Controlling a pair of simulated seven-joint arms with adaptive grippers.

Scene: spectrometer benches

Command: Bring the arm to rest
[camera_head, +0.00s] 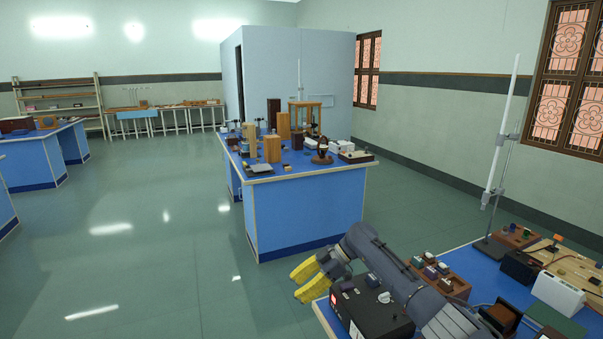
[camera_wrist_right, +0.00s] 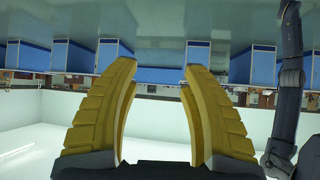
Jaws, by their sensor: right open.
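My right gripper (camera_head: 306,278) has yellow fingers and sits at the left end of my grey right arm in the head view. It is out past the left edge of the near blue bench (camera_head: 462,262), over the floor. In the right wrist view the two yellow fingers (camera_wrist_right: 160,85) stand wide apart with nothing between them. That view shows the room upside down. My left gripper is not in the head view.
A black box (camera_head: 372,312) with a red display stands on the near bench beside my arm. A wooden block tray (camera_head: 455,286), a white box (camera_head: 558,292) and a tall stand (camera_head: 497,190) are further right. A crowded blue bench (camera_head: 305,215) stands beyond. The floor (camera_head: 150,250) at left is clear.

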